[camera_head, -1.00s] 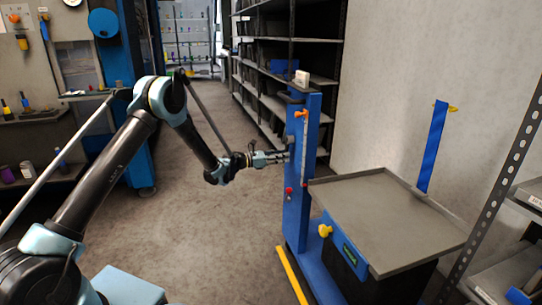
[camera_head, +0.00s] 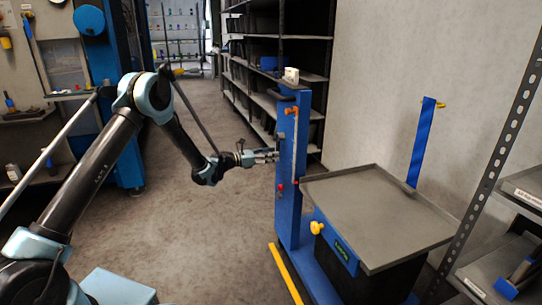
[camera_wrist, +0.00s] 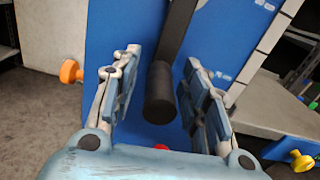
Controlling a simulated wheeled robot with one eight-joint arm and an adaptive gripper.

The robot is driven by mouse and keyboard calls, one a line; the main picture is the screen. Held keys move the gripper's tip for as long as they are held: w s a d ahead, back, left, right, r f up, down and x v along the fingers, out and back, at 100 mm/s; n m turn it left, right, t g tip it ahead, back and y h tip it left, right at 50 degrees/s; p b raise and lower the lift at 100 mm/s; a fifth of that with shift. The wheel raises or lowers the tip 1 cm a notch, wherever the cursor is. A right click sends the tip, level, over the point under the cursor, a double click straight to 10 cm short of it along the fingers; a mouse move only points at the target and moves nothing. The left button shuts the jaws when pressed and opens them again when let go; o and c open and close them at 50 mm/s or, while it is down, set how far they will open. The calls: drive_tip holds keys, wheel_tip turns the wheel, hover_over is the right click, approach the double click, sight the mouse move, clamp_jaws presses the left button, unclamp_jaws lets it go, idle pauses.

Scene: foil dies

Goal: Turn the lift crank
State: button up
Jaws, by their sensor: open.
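The lift is a blue column (camera_head: 287,215) with a grey tray table on its right. Its crank is a dark arm (camera_wrist: 180,22) ending in a black cylindrical handle (camera_wrist: 160,95), seen close up in the wrist view. My gripper (camera_wrist: 161,64) is open, with one finger on each side of the handle; a gap shows on both sides. In the head view my gripper (camera_head: 270,156) reaches in from the left, close to the column's left side. The crank is small and hard to make out there.
The grey tray (camera_head: 380,215) is empty. An orange knob (camera_wrist: 70,71) sits left of the gripper; a red button (camera_wrist: 162,147) lies just below the handle. A yellow knob (camera_head: 317,228) is on the lift's front. Shelves (camera_head: 500,200) stand at right. The floor at left is clear.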

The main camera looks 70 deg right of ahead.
drive_tip(key=v, duration=1.1)
drive_tip(key=shift+w+d, duration=0.1)
drive_tip(key=shift+w, duration=0.05)
